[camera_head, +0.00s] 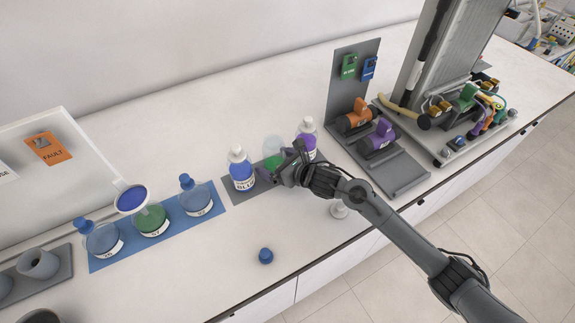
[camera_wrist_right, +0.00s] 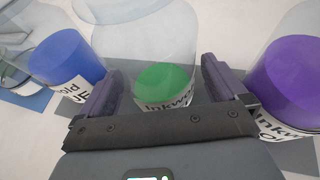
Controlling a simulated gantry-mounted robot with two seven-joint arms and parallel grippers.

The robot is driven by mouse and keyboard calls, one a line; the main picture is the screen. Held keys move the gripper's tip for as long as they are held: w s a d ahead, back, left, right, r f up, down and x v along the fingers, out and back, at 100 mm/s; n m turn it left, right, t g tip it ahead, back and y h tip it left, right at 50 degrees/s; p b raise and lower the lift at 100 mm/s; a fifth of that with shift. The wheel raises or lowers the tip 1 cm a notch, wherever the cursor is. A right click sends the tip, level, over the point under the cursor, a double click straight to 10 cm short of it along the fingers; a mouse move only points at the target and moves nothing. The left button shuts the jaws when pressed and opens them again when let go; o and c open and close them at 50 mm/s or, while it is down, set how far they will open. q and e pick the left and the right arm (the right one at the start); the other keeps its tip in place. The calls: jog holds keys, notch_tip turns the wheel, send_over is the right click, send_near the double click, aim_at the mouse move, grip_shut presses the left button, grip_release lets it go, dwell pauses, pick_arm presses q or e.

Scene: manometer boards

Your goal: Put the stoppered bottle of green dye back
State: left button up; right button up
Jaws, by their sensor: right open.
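The bottle of green dye (camera_head: 272,146) stands on a dark grey mat (camera_head: 236,197), between a blue-dye bottle (camera_head: 242,172) and a purple-dye bottle (camera_head: 307,138). My right gripper (camera_head: 282,162) is at its near side and partly covers it. In the right wrist view the green bottle (camera_wrist_right: 163,85) stands upright between the two open jaws (camera_wrist_right: 163,92), with gaps visible beside it. The blue (camera_wrist_right: 66,58) and purple (camera_wrist_right: 292,80) bottles flank the jaws. The green bottle's top is cut off there, and I cannot tell its stopper. My left gripper is not in view.
A blue mat (camera_head: 185,206) holds flasks; the middle flask (camera_head: 150,219) contains green liquid, with a blue-centred round piece (camera_head: 132,198) at its top. A loose blue stopper (camera_head: 265,256) lies on the bench. A grey stand with valves (camera_head: 376,140) is at right. The front bench is mostly clear.

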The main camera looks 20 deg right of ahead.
jog(key=shift+s+d+r, duration=0.2)
jog(key=shift+s+r, duration=0.05)
jog(key=shift+s, duration=0.05)
jog(key=v, duration=1)
jog(key=shift+s+r+p, duration=0.1)
jog(key=shift+s+p, duration=0.1)
jog(key=shift+p, duration=0.2)
jog(key=shift+s+d+r, duration=0.1)
jog(key=shift+s+r, duration=0.05)
jog(key=shift+s, duration=0.2)
